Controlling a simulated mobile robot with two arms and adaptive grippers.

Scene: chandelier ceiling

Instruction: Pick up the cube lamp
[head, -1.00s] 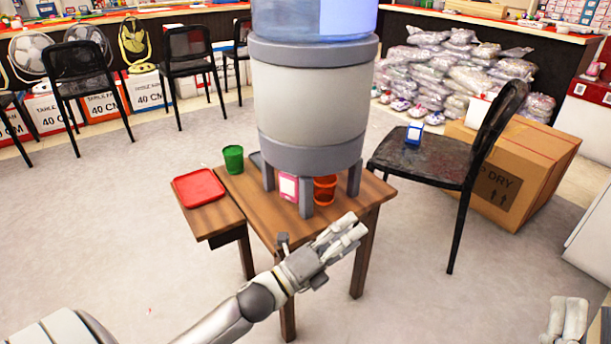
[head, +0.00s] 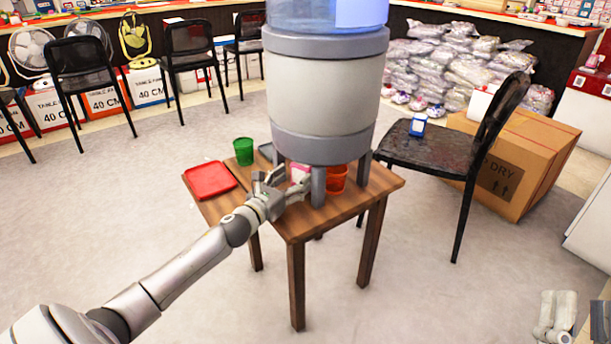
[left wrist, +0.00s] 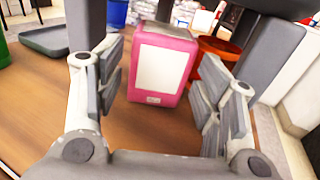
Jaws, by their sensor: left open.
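The cube lamp, a pink box with a white front panel, stands upright on the wooden table under the water dispenser. It shows plainly in the left wrist view (left wrist: 162,62) and mostly hidden behind a leg and my gripper in the head view (head: 299,172). My left gripper (head: 285,183) is open at the table's front edge, pointing at the lamp. In the left wrist view the open fingers (left wrist: 160,95) stand on either side of the space in front of the lamp, and nothing is between them. My right gripper (head: 556,315) is at the lower right; its fingers are unclear.
The dispenser (head: 322,95) stands on grey legs around the lamp. An orange bucket (head: 337,179) is right of the lamp. A black chair (head: 430,150) stands right.

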